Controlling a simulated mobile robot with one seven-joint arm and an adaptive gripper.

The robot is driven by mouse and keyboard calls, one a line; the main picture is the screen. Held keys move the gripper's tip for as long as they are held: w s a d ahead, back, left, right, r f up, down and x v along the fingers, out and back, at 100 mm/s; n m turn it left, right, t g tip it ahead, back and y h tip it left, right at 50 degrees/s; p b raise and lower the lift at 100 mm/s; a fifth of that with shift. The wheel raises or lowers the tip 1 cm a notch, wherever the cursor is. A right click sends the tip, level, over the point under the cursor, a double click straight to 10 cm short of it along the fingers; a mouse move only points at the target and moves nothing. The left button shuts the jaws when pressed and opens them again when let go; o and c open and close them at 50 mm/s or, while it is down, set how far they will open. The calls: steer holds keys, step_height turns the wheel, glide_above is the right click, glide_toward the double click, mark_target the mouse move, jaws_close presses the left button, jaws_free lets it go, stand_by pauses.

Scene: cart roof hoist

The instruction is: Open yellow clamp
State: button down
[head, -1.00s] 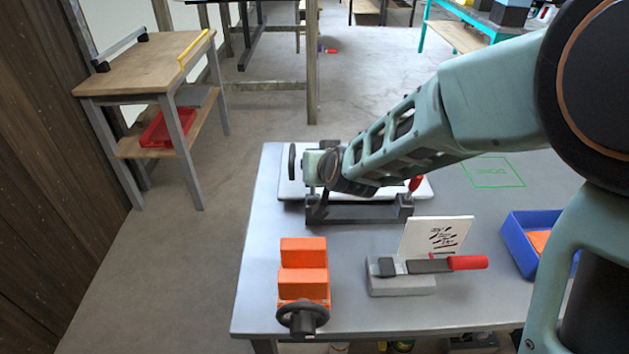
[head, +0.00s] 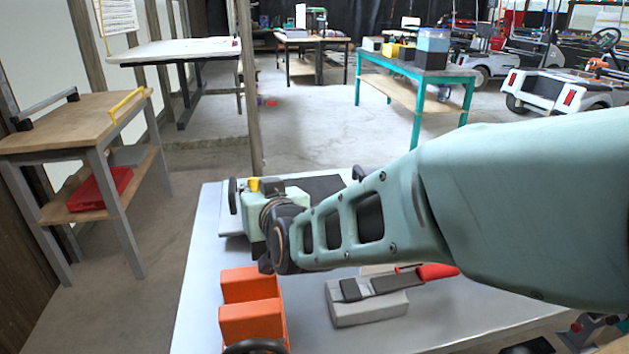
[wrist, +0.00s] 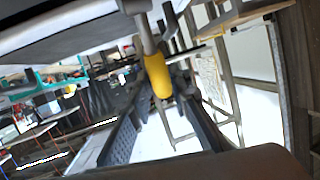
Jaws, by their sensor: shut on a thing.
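The yellow clamp's handle (wrist: 157,75) shows in the wrist view as a rounded yellow grip on a grey metal lever. It stands between the two dark fingers of my gripper (wrist: 160,92), which are shut on it. In the head view a small yellow part (head: 254,184) shows just behind the end of my arm, at the table's far left corner. My wrist and forearm hide most of the clamp and the black fixture there, and my fingers cannot be made out in that view.
An orange vise (head: 250,305) and a grey block with a red-handled clamp (head: 436,271) stand on the grey table (head: 205,270), near my arm. A wooden side table (head: 75,120) stands at left, with a red tray (head: 100,190) on its shelf. Open floor lies beyond.

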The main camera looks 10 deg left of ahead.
steer(key=shift+s, duration=0.3)
steer(key=c, duration=1.8)
jaws_free()
steer(key=shift+o, duration=0.2)
steer(key=shift+w+a+r, duration=0.1)
steer(key=shift+w+r+p, duration=0.1)
steer(key=shift+r+p, duration=0.1)
steer(key=shift+p, duration=0.25)
